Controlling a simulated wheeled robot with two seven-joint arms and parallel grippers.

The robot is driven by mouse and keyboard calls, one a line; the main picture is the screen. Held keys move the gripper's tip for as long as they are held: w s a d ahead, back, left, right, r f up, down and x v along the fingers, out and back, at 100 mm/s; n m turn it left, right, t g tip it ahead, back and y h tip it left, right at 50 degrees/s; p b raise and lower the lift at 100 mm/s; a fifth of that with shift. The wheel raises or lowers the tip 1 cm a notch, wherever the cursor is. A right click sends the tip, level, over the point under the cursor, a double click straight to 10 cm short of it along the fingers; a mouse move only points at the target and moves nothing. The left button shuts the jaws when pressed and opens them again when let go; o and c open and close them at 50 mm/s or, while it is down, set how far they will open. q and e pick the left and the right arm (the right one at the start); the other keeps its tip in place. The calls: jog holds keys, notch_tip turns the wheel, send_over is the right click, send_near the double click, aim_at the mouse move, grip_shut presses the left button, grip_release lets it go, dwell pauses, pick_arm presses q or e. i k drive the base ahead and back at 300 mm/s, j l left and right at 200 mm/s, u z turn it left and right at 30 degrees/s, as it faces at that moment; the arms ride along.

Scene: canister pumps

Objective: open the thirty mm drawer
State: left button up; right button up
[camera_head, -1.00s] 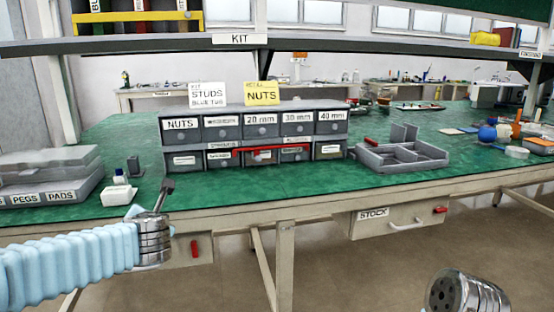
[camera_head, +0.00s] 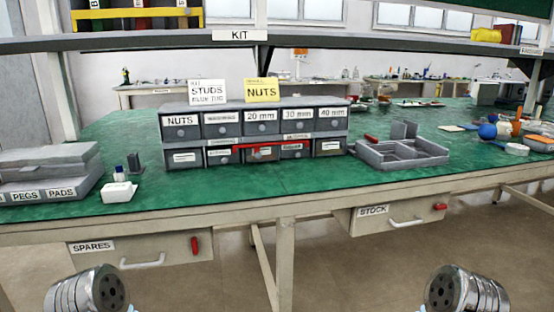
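The drawer labelled 30 mm (camera_head: 298,130) is in the top row of the grey drawer cabinet (camera_head: 255,104), between the 20 mm drawer (camera_head: 261,130) and the 40 mm drawer (camera_head: 330,128). Its front looks flush with its neighbours, so it appears shut. A small round knob shows below its label. A red bar (camera_head: 252,149) lies across the cabinet front at the lower row, below and left of this drawer. Metal joint ends of my two arms show at the bottom left and bottom right. Neither gripper's fingers are visible, and both arms are well away from the cabinet.
A grey divided tray (camera_head: 403,160) stands right of the cabinet. A small white box (camera_head: 118,193) and stacked grey bins (camera_head: 48,180) are at left. Cards stand on the cabinet top. The green bench (camera_head: 250,188) in front of the cabinet is clear. The shelf (camera_head: 150,41) hangs above.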

aim_at(292, 126)
jog(key=i+j+u, duration=0.15)
jog(key=j, duration=0.35)
jog(key=i+j+u, duration=0.15)
jog(key=i+j, duration=0.25)
jog(key=i+j+u, duration=0.15)
jog(key=i+j, duration=0.15)
jog(key=j, duration=0.25)
